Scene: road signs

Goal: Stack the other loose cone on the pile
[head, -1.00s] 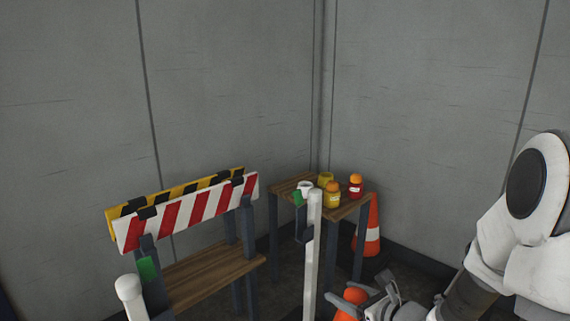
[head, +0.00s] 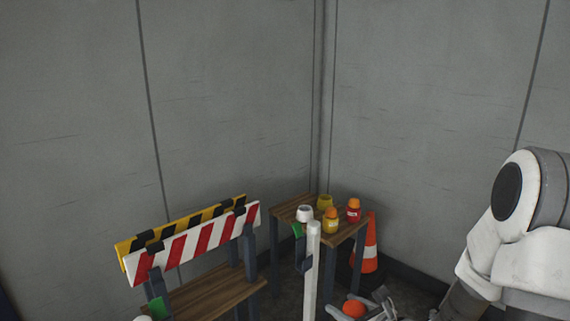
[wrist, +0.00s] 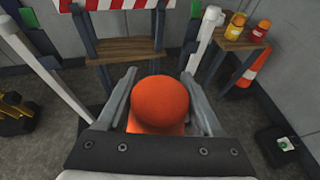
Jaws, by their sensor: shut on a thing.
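My gripper (head: 362,311) is at the bottom of the head view, shut on an orange cone (head: 354,308). In the wrist view the held cone (wrist: 160,103) shows its rounded orange top between the two grey fingers; its lower part is hidden. A standing orange cone (head: 370,243) with a white band is on the floor by the wall, beside the small table. It also shows in the wrist view (wrist: 250,70), to the right of and beyond my gripper, apart from it. I cannot tell whether it is one cone or several stacked.
A small wooden table (head: 287,214) holds yellow and red containers and a white one. A white post (head: 312,270) stands in front of it. A red-and-white striped barrier (head: 195,242) with a wooden shelf is to the left. A dark box (wrist: 280,146) lies right in the wrist view.

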